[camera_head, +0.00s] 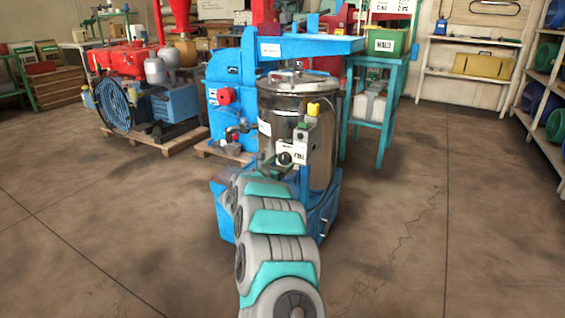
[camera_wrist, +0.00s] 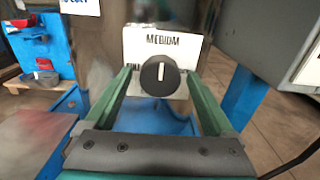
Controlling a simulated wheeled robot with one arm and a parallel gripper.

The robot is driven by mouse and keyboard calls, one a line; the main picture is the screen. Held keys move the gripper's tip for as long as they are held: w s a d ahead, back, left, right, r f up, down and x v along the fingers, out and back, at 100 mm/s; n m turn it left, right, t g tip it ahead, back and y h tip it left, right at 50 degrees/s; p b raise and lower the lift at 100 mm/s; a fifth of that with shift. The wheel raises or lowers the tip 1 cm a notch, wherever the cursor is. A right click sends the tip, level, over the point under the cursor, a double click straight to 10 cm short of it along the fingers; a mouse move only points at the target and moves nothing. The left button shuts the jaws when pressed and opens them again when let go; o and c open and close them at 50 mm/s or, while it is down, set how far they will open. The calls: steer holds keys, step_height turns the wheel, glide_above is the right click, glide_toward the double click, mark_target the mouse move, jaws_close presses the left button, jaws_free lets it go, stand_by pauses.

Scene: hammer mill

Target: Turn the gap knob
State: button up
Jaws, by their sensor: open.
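The gap knob (camera_wrist: 159,76) is a round black dial with a white line standing upright, toward the word MEDIUM on the white plate (camera_wrist: 140,45) behind it. In the head view the knob (camera_head: 285,158) sits beside the word FINE on the front of the mill (camera_head: 322,150). My gripper (camera_wrist: 158,72) is open, with one green finger on each side of the knob in the wrist view. A gap shows between the knob and each finger; I cannot tell how deep the fingertips reach. In the head view my arm hides most of the gripper.
A grey box (camera_wrist: 270,40) stands close at the right in the wrist view. A red part (camera_head: 224,96) is on the blue frame at left. Open floor (camera_head: 420,250) lies to the right.

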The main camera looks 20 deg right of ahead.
steer(key=shift+c, duration=0.3)
steer(key=c, duration=1.3)
steer(key=shift+f, duration=0.1)
